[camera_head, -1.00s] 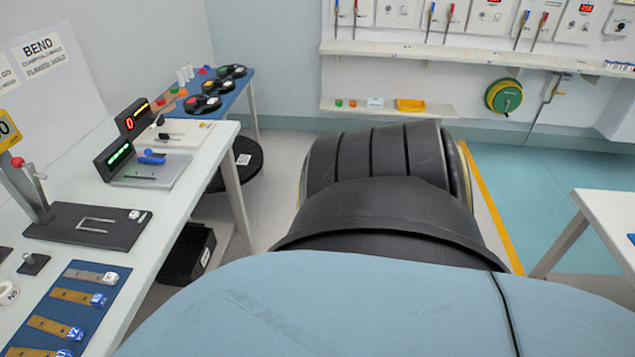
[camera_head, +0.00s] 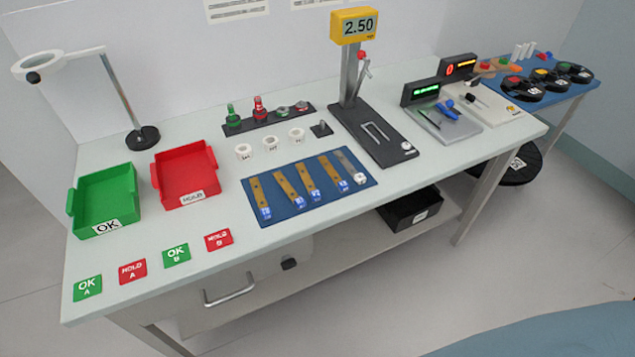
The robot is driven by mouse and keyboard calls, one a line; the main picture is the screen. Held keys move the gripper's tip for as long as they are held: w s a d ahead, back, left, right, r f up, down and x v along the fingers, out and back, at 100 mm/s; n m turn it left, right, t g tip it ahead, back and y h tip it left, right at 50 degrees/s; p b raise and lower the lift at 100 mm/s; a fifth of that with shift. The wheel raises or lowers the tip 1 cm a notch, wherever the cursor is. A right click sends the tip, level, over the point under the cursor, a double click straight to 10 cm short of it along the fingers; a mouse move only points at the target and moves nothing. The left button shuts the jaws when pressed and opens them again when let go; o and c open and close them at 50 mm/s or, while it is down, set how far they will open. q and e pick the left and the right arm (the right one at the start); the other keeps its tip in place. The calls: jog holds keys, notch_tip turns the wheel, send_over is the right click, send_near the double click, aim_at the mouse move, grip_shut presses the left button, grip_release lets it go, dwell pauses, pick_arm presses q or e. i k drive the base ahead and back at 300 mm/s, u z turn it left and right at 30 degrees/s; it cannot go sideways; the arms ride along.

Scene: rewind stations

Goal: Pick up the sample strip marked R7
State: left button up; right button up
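Several sample strips lie side by side on a blue mat (camera_head: 282,213) on the white bench. Most are brown with blue end tags, such as the leftmost strip (camera_head: 257,192) and the middle strip (camera_head: 307,176). The rightmost strip (camera_head: 346,162) is greyer and has a white end tag (camera_head: 360,179). The tag marks are too small to read, so I cannot tell which strip is R7. Neither of my grippers is in view.
Green OK (camera_head: 72,203) and red HOLD (camera_head: 156,176) trays stand left of the mat, behind flat cards. White rings (camera_head: 270,143) sit behind it. A tester with a yellow 2.50 display (camera_head: 354,25) stands right. A lamp (camera_head: 116,85) stands back left.

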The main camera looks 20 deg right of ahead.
aim_at(300, 204)
jog(key=k, duration=1.3)
jog(key=u, duration=0.5)
jog(key=i, duration=1.55)
jog(key=z, duration=0.5)
